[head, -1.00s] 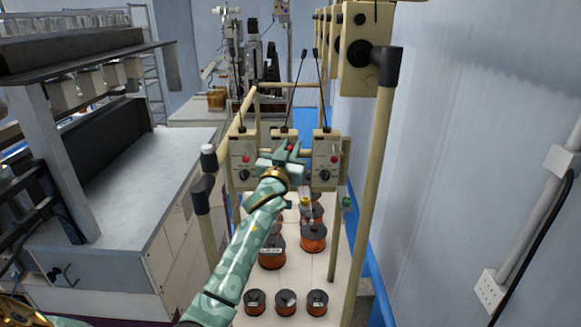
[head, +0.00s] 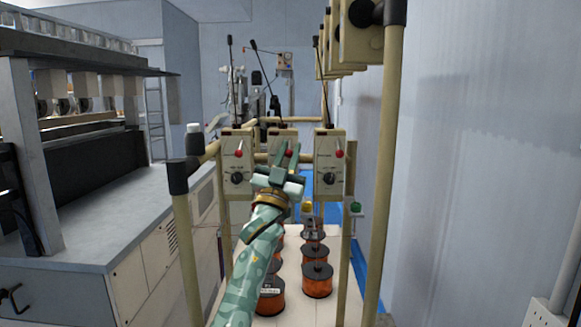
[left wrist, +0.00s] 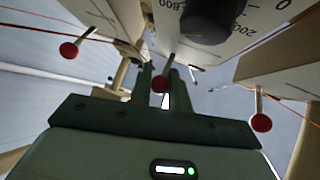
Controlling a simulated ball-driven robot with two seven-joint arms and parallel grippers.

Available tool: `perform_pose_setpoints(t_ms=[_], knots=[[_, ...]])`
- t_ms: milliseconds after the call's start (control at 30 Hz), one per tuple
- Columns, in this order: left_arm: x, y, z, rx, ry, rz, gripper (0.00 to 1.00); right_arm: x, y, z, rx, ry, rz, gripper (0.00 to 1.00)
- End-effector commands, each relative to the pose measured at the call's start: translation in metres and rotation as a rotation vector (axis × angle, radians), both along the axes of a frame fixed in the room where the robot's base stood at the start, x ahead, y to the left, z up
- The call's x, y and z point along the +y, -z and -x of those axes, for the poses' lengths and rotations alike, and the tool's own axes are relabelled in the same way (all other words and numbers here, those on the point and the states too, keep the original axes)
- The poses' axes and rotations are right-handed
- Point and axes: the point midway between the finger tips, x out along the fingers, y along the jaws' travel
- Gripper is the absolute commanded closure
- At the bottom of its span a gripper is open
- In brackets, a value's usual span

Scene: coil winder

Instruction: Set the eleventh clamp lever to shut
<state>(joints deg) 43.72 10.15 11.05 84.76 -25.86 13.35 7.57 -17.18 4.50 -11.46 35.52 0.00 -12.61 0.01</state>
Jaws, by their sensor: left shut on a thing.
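Three cream boxes with dark knobs stand in a row in the head view, each with a red-tipped clamp lever: left (head: 239,153), middle (head: 289,153) and right (head: 339,153). I cannot tell from markings which is the eleventh. My left gripper (head: 288,156) is at the middle box (head: 283,136), its fingers pointing up around that lever. In the left wrist view the middle lever's red ball (left wrist: 160,84) sits between the fingers of my left gripper (left wrist: 159,88), which is shut on it. The other balls, left (left wrist: 68,50) and right (left wrist: 261,123), are apart from it. My right gripper is out of view.
Beige frame posts stand left (head: 182,230) and right (head: 383,170) of my arm. Copper-wire spools (head: 316,280) stand on the white surface below the boxes. A grey machine bench (head: 85,225) is at the left, a pale wall (head: 460,160) at the right. Thin rods rise above the boxes.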

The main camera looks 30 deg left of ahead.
Motion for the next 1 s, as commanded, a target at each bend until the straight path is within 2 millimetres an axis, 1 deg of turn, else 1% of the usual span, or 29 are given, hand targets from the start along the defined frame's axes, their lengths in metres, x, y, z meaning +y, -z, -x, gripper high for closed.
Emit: perform_pose_setpoints(t_ms=[33,433,467,500,533,833,933,1000], knots=[[0.0,0.004,-0.001,0.001,0.001,-0.002,1.0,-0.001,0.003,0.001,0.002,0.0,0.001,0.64],[0.0,0.002,-0.001,-0.004,0.0,-0.005,1.0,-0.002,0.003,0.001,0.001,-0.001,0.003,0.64],[0.0,0.002,-0.001,-0.004,0.0,-0.005,0.79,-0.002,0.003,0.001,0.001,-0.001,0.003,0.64],[0.0,0.002,-0.001,-0.004,0.0,-0.005,0.68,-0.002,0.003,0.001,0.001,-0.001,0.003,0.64],[0.0,0.002,-0.001,-0.005,0.0,-0.006,0.61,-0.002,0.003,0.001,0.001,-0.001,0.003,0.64],[0.0,0.002,0.0,-0.007,0.0,-0.005,0.61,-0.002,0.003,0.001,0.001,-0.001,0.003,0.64],[-0.001,0.009,0.005,-0.005,0.0,-0.006,0.61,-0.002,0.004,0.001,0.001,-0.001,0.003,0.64],[-0.002,0.018,0.012,-0.004,0.0,-0.007,0.61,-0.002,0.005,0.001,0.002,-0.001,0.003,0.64]])
